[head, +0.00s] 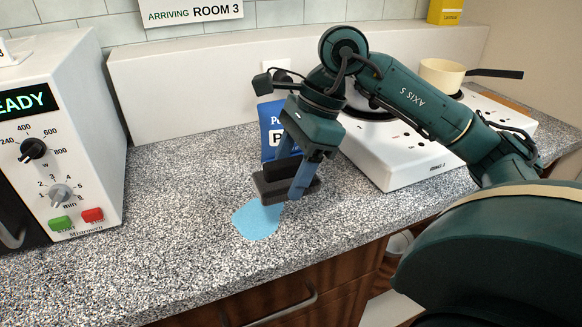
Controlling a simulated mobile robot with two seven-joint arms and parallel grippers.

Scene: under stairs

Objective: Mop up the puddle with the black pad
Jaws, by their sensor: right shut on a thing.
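A light blue puddle (256,222) lies on the speckled grey countertop (180,215), near its front edge. My right gripper (290,182) is shut on the black pad (268,187) and holds it at the back edge of the puddle. The pad and fingers hide part of the puddle's back side. I cannot tell whether the pad touches the counter. My left gripper is not in view.
A white microwave (85,130) stands at the left. A blue packet (270,125) stands behind my gripper. At the right are a white hotplate (400,160) and a cream pan (440,76). The counter left of the puddle is clear.

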